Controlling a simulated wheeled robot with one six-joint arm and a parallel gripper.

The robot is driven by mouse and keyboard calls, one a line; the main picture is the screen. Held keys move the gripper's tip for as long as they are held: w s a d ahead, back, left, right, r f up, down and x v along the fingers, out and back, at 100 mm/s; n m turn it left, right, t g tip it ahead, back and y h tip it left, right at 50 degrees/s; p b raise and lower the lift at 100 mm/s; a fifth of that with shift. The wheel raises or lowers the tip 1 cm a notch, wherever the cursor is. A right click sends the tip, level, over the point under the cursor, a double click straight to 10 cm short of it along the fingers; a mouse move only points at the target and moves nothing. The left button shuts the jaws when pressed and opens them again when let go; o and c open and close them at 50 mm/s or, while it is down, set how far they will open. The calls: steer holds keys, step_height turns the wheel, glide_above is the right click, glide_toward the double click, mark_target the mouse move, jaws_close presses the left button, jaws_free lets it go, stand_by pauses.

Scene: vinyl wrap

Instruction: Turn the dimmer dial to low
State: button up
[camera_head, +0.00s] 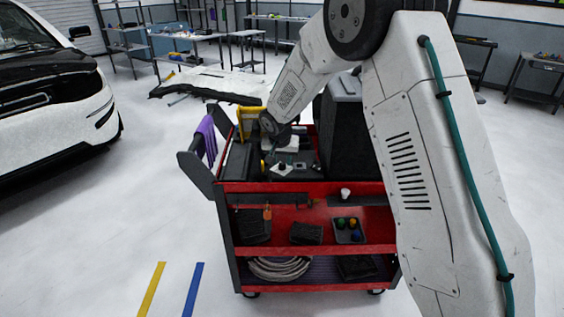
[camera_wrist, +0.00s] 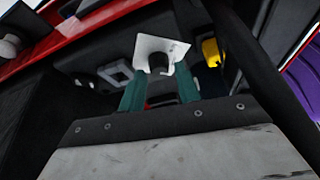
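The dimmer dial (camera_wrist: 159,62) is a dark round knob on a white square plate (camera_wrist: 148,44) in the wrist view. The white plate also shows in the head view (camera_head: 281,170), on top of the red cart. My gripper (camera_wrist: 161,72) has two green fingers spread apart, pointing at the plate. The knob appears between the fingertips in the picture, with a gap on both sides. I cannot tell how far the tips are from the plate. The dial's marking is too small to read. In the head view my arm reaches down over the cart and the fingers are hard to make out.
The red cart (camera_head: 312,217) has lower shelves with bins and a coiled hose (camera_head: 280,268). A tall dark box (camera_head: 348,140) stands right of the plate. A yellow object (camera_head: 252,122) and purple cloth (camera_head: 206,137) are at left. A car (camera_head: 55,100) stands far left; floor between is clear.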

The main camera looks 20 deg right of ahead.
steer(key=shift+w+d+f, duration=0.1)
steer(key=shift+w+f, duration=0.05)
steer(key=shift+f, duration=0.4)
steer(key=c, duration=0.7)
steer(key=n+y, duration=0.1)
steer(key=n, duration=0.2)
steer(key=n+y, duration=0.1)
steer(key=n, duration=0.1)
steer(key=shift+d+n, duration=0.2)
steer(key=shift+n, duration=0.2)
steer(key=n+y, duration=0.1)
steer(key=n, duration=0.2)
steer(key=n+y, duration=0.1)
steer(key=n, duration=0.2)
steer(key=shift+d+g, duration=0.1)
steer(key=shift+g, duration=0.2)
